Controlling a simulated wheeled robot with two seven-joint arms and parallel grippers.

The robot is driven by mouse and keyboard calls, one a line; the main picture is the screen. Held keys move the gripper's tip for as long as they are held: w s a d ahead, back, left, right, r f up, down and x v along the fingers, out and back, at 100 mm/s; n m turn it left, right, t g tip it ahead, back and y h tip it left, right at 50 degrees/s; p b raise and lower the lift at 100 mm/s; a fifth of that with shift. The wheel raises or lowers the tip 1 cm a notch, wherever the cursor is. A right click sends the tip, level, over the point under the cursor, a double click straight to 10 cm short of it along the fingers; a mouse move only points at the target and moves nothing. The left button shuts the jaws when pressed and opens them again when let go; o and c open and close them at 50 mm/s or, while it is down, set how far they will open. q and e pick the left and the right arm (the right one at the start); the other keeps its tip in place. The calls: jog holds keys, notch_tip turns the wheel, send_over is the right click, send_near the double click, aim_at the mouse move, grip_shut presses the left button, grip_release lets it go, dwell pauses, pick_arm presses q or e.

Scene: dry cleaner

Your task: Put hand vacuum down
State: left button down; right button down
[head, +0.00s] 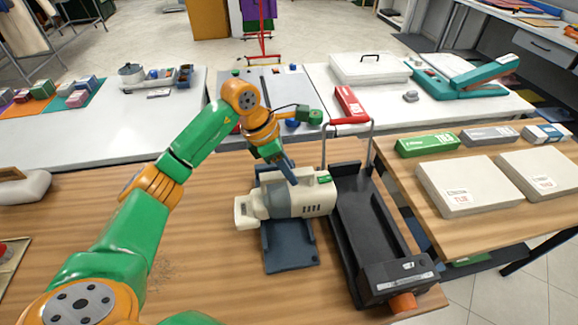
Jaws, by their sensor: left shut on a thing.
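The hand vacuum (303,196) is cream and grey and lies sideways over a dark blue-grey stand (290,250) on the wooden table. I cannot tell whether it rests on the stand or is held just above it. My left gripper (289,172), on the green and orange arm, is shut on the hand vacuum from above. The gripper hides part of the vacuum's top. The right gripper is not in view.
A long black tray-like device (362,215) with an orange knob stands right of the vacuum. White boxes (452,187) lie on the right table. The wooden table (205,285) is clear at the front. White counters (75,137) with several small items run behind.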

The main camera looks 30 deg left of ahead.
pick_arm(q)
jog(key=c, duration=0.6)
grip_release()
jog(key=shift+d, duration=0.1)
jog(key=shift+s, duration=0.1)
jog(key=shift+r, duration=0.15)
jog(key=v, duration=1.2)
jog(key=shift+b, duration=0.45)
